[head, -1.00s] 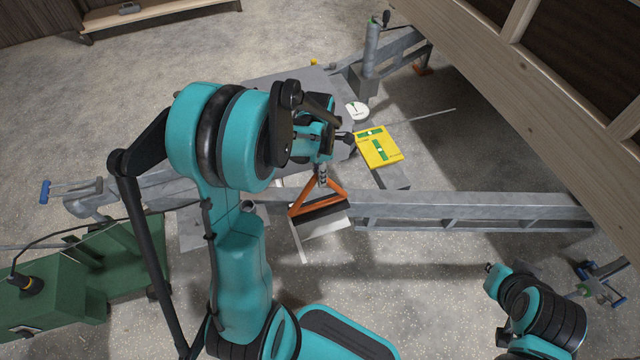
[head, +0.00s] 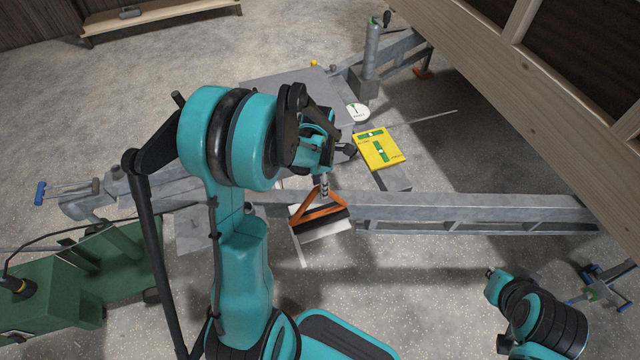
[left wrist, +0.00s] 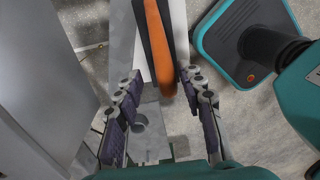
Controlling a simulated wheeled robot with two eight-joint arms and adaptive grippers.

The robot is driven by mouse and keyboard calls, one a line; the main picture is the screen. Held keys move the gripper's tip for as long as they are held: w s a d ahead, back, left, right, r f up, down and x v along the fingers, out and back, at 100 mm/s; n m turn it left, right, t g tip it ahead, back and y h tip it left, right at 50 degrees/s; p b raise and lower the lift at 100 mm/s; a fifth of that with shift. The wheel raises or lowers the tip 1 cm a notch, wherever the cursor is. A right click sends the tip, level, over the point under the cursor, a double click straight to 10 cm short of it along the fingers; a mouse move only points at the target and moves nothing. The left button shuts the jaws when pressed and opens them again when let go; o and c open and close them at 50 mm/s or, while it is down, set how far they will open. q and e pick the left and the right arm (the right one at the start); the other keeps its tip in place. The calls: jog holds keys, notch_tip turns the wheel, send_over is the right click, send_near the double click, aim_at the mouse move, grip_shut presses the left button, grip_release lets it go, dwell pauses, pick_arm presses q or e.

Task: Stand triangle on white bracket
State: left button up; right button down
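The orange triangle (head: 337,191) stands upright on the white bracket (head: 322,232), along its black strip. In the left wrist view the triangle (left wrist: 158,45) is seen nearly edge-on from above, with the pale bracket (left wrist: 121,40) beside it. My left gripper (head: 324,188) is at the top of the triangle. In the left wrist view its fingers (left wrist: 162,80) are spread on both sides of the triangle's top, with a visible gap on each side.
A grey metal trailer beam (head: 470,208) runs right from the bracket. A green machine (head: 110,265) stands at left. A wooden hut wall (head: 540,90) hangs over the upper right.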

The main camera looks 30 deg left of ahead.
pick_arm(q)
jog(key=shift+r+p, duration=0.55)
jog(key=shift+r, duration=0.05)
notch_tip(320, 180, up, 12)
jog(key=p, duration=0.4)
jog(key=s+d+r+m+t, duration=0.3)
jog(key=s+d+r+m, duration=0.1)
jog(key=m, duration=1)
jog(key=s+d+r+m+t, duration=0.4)
jog(key=s+d+m, duration=0.2)
jog(key=m, duration=0.8)
jog(key=shift+s+d+t, duration=0.3)
jog(key=shift+s, duration=0.25)
